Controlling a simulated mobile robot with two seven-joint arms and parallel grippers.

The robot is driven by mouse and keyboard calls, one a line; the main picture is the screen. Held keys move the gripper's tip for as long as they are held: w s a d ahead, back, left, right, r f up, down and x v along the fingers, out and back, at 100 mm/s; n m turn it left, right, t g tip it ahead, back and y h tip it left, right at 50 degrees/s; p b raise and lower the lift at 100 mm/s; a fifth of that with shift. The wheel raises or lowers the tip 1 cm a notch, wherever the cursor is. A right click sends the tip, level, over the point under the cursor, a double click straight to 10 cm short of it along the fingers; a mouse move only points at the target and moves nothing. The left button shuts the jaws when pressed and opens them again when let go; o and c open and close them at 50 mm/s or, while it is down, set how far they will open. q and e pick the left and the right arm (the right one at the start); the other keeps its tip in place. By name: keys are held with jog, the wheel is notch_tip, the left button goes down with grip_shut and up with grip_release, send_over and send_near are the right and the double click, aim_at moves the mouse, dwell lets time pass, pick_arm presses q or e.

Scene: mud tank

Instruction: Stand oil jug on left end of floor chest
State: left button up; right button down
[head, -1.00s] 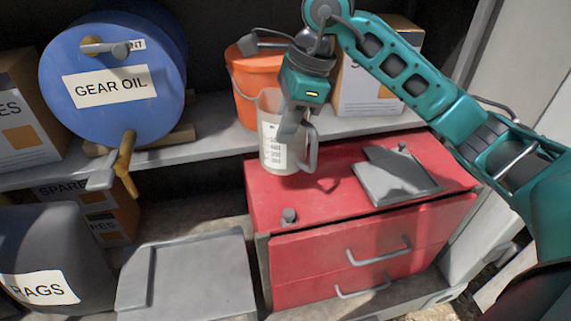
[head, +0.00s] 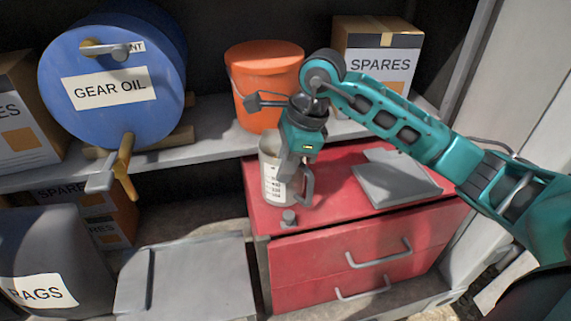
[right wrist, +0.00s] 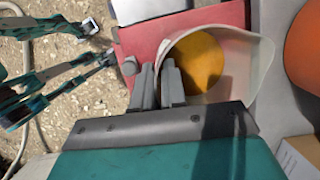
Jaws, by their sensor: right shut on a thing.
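The oil jug (head: 270,182) is a translucent grey, upright measuring jug with a side handle and white scale marks. In the right wrist view the jug (right wrist: 255,62) is seen from above with yellow oil inside. My right gripper (head: 293,170) is shut on its handle side; its fingers (right wrist: 159,75) show at the near rim. The jug is over the left end of the red floor chest (head: 330,175). Its base is at or very close to the top; I cannot tell if it touches. My left gripper is not in the head view.
A small grey knob (head: 289,218) stands on the chest just in front of the jug. A grey plate (head: 397,180) lies on the chest's right part. An orange bucket (head: 265,75) stands on the shelf behind, beside a spares box (head: 378,45). A grey lid (head: 190,280) lies left.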

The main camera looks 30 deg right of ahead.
jog(key=c, duration=1.2)
grip_release()
jog(key=v, duration=1.2)
jog(key=shift+r, duration=0.1)
